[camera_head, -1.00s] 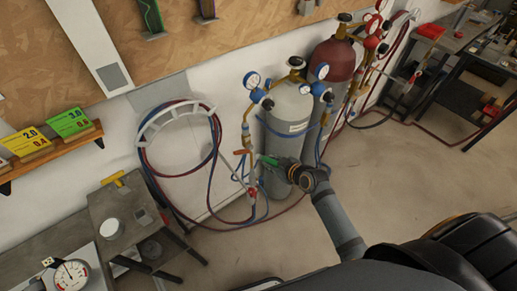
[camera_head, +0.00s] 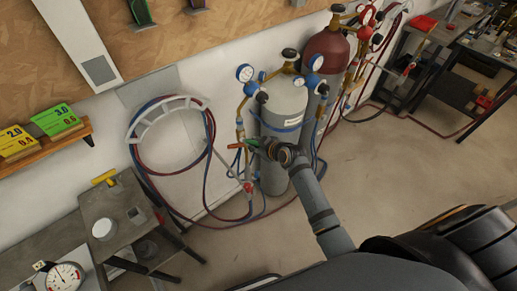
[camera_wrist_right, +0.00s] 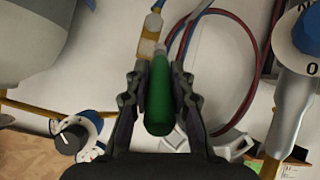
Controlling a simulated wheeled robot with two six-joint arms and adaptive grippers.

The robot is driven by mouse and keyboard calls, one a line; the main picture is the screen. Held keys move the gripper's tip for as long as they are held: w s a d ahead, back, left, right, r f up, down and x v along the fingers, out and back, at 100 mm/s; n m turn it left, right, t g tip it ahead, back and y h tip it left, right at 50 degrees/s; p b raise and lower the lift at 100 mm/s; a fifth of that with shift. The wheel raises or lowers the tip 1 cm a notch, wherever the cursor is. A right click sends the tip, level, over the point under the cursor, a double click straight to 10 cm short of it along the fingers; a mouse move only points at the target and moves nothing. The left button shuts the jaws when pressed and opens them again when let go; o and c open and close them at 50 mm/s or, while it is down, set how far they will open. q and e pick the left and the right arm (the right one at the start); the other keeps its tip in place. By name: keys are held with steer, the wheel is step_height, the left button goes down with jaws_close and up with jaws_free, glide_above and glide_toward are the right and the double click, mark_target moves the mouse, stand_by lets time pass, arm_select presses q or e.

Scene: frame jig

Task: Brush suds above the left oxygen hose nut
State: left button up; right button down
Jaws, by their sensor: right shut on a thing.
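My right gripper (camera_head: 275,151) is shut on the green handle of a brush (camera_head: 263,148). It is in front of the grey cylinder (camera_head: 282,118). In the right wrist view the green brush handle (camera_wrist_right: 160,98) lies between the two fingers, its far end pointing away from me. That end is close to a brass fitting (camera_wrist_right: 147,47) on the left regulator's hose line; I cannot tell whether they touch. In the head view the left regulator (camera_head: 241,108) hangs left of the cylinder, with a blue-rimmed gauge on top. The bristles and any suds are too small to make out. My left gripper is not in view.
A dark red cylinder (camera_head: 327,55) stands behind the grey one. Coiled red and blue hoses hang on a white wall bracket (camera_head: 160,116). A small metal table (camera_head: 124,213) with a white cup (camera_head: 104,229) is at left. The floor at right is open.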

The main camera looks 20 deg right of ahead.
steer(key=shift+w+a, duration=0.3)
steer(key=shift+w, duration=0.5)
stand_by(0.6)
steer(key=d, duration=0.2)
steer(key=w+d+b, duration=0.1)
steer(key=shift+w+d, duration=0.15)
steer(key=shift+d, duration=0.25)
steer(key=a, duration=0.1)
steer(key=s+a+p, duration=0.1)
steer(key=shift+a+r, duration=0.1)
steer(key=shift+a, duration=0.3)
steer(key=shift+s+a, duration=0.15)
steer(key=shift+a, duration=0.4)
